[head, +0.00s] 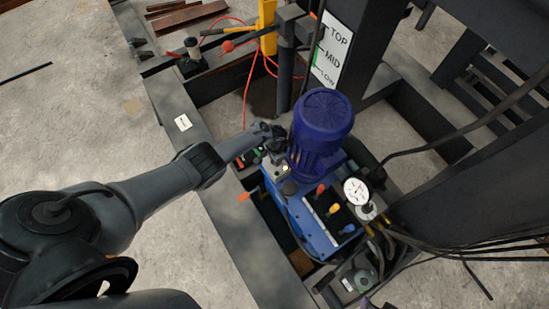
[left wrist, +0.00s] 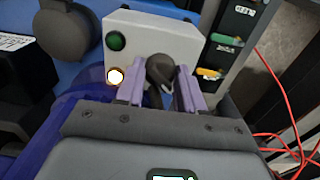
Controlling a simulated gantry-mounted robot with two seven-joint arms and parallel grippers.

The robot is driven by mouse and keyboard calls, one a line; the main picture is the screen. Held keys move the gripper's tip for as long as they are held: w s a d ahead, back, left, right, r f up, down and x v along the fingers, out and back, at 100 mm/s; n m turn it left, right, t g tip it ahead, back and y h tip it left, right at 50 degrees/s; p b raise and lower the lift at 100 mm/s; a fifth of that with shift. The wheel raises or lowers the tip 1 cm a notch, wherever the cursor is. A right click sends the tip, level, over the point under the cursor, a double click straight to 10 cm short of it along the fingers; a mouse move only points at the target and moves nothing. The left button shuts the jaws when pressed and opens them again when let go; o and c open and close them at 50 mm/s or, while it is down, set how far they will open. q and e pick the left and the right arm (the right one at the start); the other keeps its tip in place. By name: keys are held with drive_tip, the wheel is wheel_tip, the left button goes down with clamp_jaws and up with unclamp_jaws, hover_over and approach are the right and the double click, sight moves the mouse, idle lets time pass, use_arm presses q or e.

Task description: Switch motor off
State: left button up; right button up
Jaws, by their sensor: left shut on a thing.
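The blue motor (head: 322,125) stands upright on a blue pump unit (head: 312,222). A light grey control box (left wrist: 150,38) fills the upper middle of the left wrist view. It carries a green button (left wrist: 115,41), a glowing yellowish-white lamp (left wrist: 115,76) and a dark rotary knob (left wrist: 161,70). My left gripper (left wrist: 160,88) has its two pale purple fingers on either side of the knob and is shut on it. In the head view my left gripper (head: 272,143) is beside the motor's left side, and its fingertips are hard to make out. My right gripper is not identifiable in view.
A pressure gauge (head: 356,191) and red, yellow and blue levers (head: 334,208) are right of the control box. Black hoses (head: 440,235) run off to the right. A TOP/MID/LOW sign (head: 332,50) is behind the motor. Red cables (left wrist: 285,110) hang at right in the wrist view.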

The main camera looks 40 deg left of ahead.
idle(0.3)
use_arm(q)
drive_tip(key=o, duration=1)
drive_tip(key=shift+o, duration=0.2)
drive_tip(key=shift+r, duration=0.1)
wheel_tip(320, 180, up, 9)
drive_tip(key=p, duration=0.6)
drive_tip(key=shift+p, duration=0.4)
drive_tip(key=shift+r+p, duration=0.4)
drive_tip(key=shift+r, duration=0.4)
